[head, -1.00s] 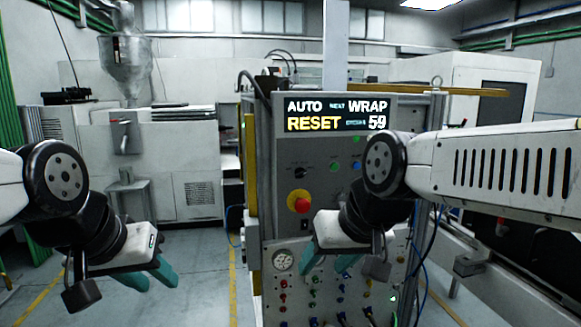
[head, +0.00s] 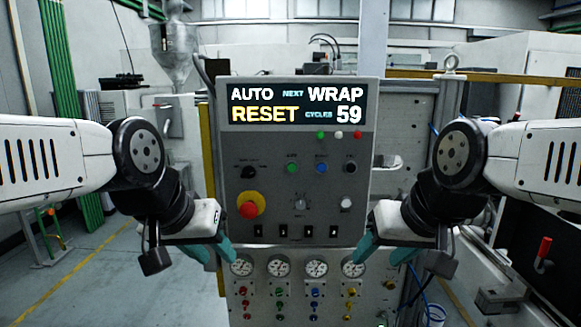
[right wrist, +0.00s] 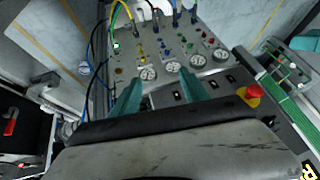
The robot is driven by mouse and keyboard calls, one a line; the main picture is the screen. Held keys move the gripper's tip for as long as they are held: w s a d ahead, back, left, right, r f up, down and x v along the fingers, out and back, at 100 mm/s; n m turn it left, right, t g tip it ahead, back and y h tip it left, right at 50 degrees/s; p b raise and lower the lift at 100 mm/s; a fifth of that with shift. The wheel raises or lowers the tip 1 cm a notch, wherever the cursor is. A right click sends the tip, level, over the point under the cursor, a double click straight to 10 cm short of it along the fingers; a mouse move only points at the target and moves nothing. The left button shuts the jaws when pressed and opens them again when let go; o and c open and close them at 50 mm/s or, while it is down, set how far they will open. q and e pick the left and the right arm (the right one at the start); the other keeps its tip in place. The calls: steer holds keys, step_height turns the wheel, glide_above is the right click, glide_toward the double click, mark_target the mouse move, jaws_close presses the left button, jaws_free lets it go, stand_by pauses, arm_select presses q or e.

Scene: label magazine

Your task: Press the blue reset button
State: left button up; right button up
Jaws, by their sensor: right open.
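The blue button (head: 321,168) is a small round one on the upper face of the grey control panel (head: 270,200), between a green button (head: 292,168) and a black one (head: 351,167). The display (head: 293,105) above reads AUTO, NEXT WRAP, RESET, CYCLES 59. My left gripper (head: 214,252) is open and empty, low at the panel's left edge. My right gripper (head: 384,250) is open and empty, low at the panel's right edge, below and right of the blue button. The right wrist view shows its two teal fingers (right wrist: 163,92) apart; the blue button does not show there.
A red emergency stop (head: 249,207) on a yellow base, a black selector (head: 249,172) and a white button (head: 346,203) share the panel. Gauges (head: 279,266) and coloured fittings sit below. A yellow bar (head: 500,80) extends right behind. The space before the panel's face is clear.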

jaws_close()
stand_by(1.6)
